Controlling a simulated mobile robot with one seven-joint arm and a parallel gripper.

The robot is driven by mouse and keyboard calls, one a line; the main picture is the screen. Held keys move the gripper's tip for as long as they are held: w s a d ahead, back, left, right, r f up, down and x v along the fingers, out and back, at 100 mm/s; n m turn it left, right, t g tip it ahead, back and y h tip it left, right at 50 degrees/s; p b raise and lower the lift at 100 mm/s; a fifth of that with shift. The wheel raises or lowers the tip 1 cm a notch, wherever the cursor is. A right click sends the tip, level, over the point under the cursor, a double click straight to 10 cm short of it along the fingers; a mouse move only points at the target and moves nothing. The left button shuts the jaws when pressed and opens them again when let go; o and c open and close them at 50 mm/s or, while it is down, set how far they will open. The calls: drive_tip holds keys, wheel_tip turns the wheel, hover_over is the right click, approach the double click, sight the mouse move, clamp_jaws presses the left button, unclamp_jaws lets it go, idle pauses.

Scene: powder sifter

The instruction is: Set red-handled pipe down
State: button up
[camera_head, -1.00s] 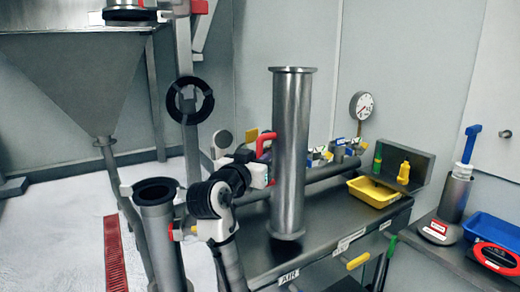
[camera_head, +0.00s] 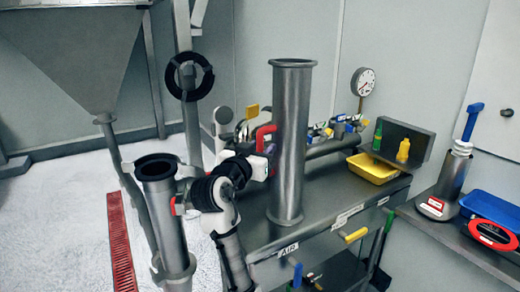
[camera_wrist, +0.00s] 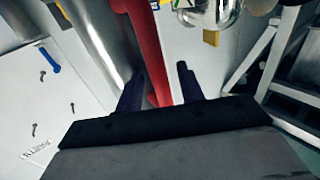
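The steel pipe (camera_head: 290,140) is upright over the grey bench, with a wide flange at its top. Its lower end appears to rest on the bench top near the front edge. Its red handle (camera_head: 264,136) sticks out to the left. My gripper (camera_head: 270,158) is at the handle, on the pipe's left side. In the wrist view the red handle (camera_wrist: 146,50) runs between the two fingers of my gripper (camera_wrist: 158,82). The fingers stand apart, with a visible gap between the handle and the right finger. The handle is close beside the left finger; contact is unclear.
A yellow tray (camera_head: 372,168) and a pressure gauge (camera_head: 363,82) are behind and right of the pipe. A black-rimmed open tube (camera_head: 157,170) stands left of my arm. A blue tray (camera_head: 488,208) lies on the right bench (camera_head: 462,246).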

idle(0.5)
drive_tip(key=b+v, duration=0.3)
drive_tip(key=v, duration=0.9)
drive_tip(key=shift+r, duration=0.1)
idle(0.9)
